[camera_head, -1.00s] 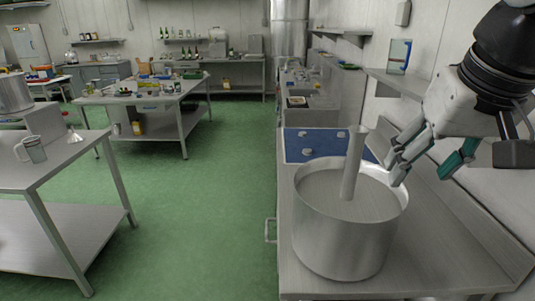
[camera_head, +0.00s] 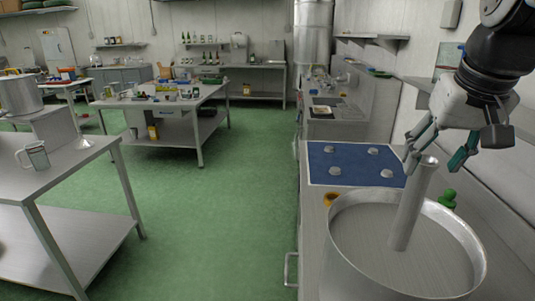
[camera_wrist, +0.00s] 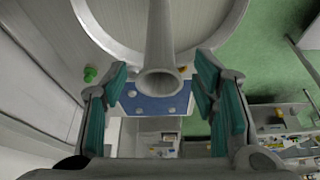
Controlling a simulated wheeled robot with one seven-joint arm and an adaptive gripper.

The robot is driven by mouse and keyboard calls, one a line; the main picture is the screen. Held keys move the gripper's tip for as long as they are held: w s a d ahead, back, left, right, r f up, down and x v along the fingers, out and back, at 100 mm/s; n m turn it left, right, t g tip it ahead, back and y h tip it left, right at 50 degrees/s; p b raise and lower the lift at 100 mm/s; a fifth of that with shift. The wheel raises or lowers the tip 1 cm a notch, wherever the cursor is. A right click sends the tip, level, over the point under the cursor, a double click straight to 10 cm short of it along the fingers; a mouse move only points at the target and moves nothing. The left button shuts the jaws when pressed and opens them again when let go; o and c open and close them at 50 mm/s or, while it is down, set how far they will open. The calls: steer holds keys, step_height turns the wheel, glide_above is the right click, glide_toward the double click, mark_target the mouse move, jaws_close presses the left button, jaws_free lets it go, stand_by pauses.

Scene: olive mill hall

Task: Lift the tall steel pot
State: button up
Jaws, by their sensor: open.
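A large round steel pot (camera_head: 345,262) stands on the steel counter at the lower right, its bottom cut off by the frame edge. A thick steel tube (camera_head: 410,205) rises, tilted, from inside its rim. In the wrist view the pot (camera_wrist: 85,20) fills the top and the tube's open end (camera_wrist: 160,84) lies between my finger pads in the picture. My gripper (camera_head: 433,160) is open and empty at the tube's upper end. I cannot tell whether a finger touches the tube. Another steel pot (camera_head: 18,95) stands at the far left.
A blue panel with several knobs (camera_head: 352,164) lies behind the pot. A green object (camera_head: 447,198) and an orange ring (camera_head: 329,199) sit beside the pot. A wall shelf (camera_head: 422,100) is at right. A steel table with a jug (camera_head: 37,156) stands left; green floor between is clear.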

mark_target(418, 181)
steer(key=x, duration=0.7)
steer(key=shift+w+d+f, duration=0.1)
steer(key=shift+w+f, duration=0.05)
steer(key=shift+w, duration=0.05)
jaws_close()
